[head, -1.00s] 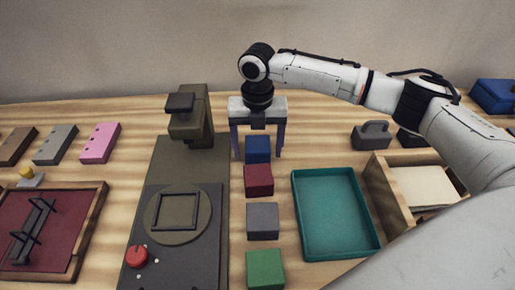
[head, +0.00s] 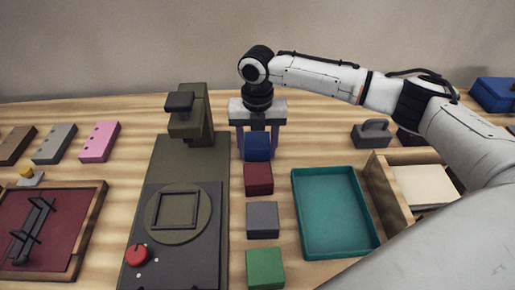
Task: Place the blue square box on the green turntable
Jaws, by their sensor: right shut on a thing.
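The blue square box (head: 257,147) stands at the back of a column of square boxes, right of the dark green machine. My right gripper (head: 257,150) points down over it, with a finger on each side, shut on the box. The box appears to be on the table still; a small lift cannot be told. The green turntable (head: 206,232) is a round olive disc with a raised square frame (head: 176,194) on it. The frame is empty. It lies on the machine's dark plate. My left gripper is not in view.
A dark red box (head: 258,179), a grey box (head: 262,220) and a green box (head: 265,268) stand in front of the blue one. The machine's upright head (head: 193,115) rises behind the turntable. A red knob (head: 136,254) is at its front left. A teal tray (head: 335,215) lies right.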

